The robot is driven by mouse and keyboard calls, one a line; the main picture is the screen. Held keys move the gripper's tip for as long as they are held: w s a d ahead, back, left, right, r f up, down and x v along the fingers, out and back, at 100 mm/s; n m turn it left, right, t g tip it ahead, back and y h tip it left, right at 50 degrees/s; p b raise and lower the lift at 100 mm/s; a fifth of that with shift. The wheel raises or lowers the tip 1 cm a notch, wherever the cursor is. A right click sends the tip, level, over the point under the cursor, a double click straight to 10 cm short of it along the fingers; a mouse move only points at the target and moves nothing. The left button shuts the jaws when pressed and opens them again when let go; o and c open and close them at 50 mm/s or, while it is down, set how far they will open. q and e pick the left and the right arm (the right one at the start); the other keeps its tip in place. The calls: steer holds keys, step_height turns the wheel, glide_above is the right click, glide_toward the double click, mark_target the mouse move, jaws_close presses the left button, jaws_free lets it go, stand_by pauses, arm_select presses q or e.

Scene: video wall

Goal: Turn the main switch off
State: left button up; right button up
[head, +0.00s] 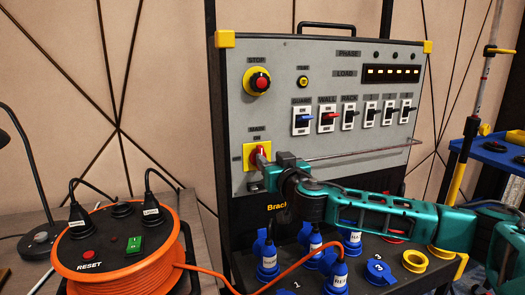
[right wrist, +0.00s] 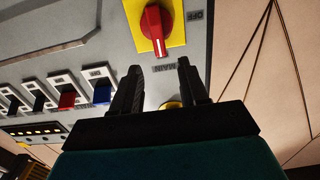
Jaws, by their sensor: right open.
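The main switch is a red rotary handle (head: 257,154) on a yellow plate (head: 249,148) at the lower left of the grey panel. In the right wrist view the handle (right wrist: 152,25) appears upside down. Its white line points towards the MAIN label, upright on the panel, and the OFF label lies to its side. My right gripper (head: 268,172) is close to the plate's lower right and partly covers it. In the right wrist view its open, empty fingers (right wrist: 160,68) point at the handle, one either side of its line. Contact is not visible. My left gripper is out of view.
A row of small breakers (head: 327,117) and a horizontal rail (head: 370,152) lie to the right. Blue plugs (head: 267,258) stand below. An orange cable reel (head: 125,250) sits at lower left.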

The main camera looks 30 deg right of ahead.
mark_target(262, 151)
steer(key=x, duration=0.6)
steer(key=shift+w, duration=0.4)
steer(key=shift+c, duration=0.3)
jaws_close()
